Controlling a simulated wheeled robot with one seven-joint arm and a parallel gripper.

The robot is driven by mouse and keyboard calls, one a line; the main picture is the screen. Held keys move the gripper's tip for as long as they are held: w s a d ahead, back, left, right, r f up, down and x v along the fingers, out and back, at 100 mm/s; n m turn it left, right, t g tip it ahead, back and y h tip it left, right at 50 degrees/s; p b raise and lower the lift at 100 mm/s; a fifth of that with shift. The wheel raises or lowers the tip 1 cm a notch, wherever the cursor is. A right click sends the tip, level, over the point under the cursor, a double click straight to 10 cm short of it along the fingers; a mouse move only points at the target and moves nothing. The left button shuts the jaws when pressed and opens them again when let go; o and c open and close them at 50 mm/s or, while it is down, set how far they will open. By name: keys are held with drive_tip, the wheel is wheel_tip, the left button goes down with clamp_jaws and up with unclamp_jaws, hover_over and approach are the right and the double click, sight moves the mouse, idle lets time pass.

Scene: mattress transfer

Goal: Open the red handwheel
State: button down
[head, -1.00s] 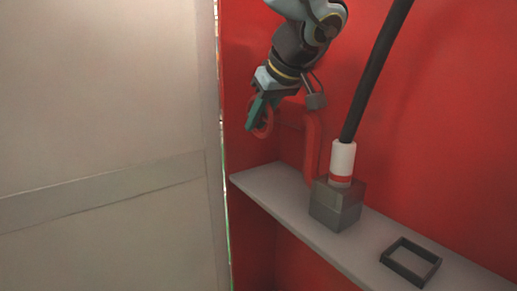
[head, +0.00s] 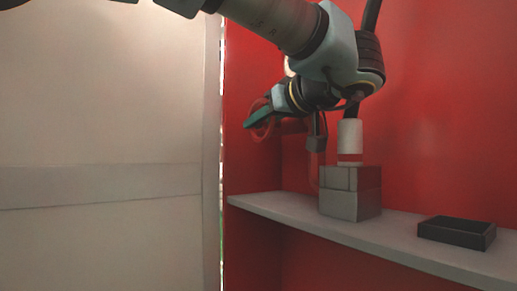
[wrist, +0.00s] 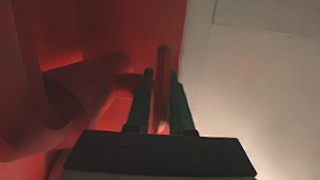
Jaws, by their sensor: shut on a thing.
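The red handwheel (head: 258,103) is on the red pipework by the left edge of the red wall, above the shelf. My gripper (head: 250,122) reaches it from the right, tilted down to the left, and its green fingers cover part of the ring. In the wrist view, the two fingers (wrist: 160,82) stand on either side of the handwheel's red rim (wrist: 163,60), shut on it. The handwheel's hub and much of its ring are hidden or blurred.
A grey shelf (head: 290,213) runs below. On it stand a grey block (head: 350,203) with a white cylinder (head: 350,137) and black hose above, and a dark open tray (head: 456,233). A pale panel (head: 100,110) fills the left. A thick red pipe (wrist: 85,90) is close beside the fingers.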

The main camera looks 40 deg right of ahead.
drive_tip(key=shift+t+b, duration=0.5)
drive_tip(key=shift+b, duration=0.45)
drive_tip(key=c, duration=0.8)
unclamp_jaws()
drive_tip(key=s+r+p, duration=0.1)
drive_tip(key=s, duration=0.9)
drive_tip(key=shift+s+a+p, duration=0.3)
drive_tip(key=shift+s, duration=0.05)
drive_tip(key=shift+r, duration=0.15)
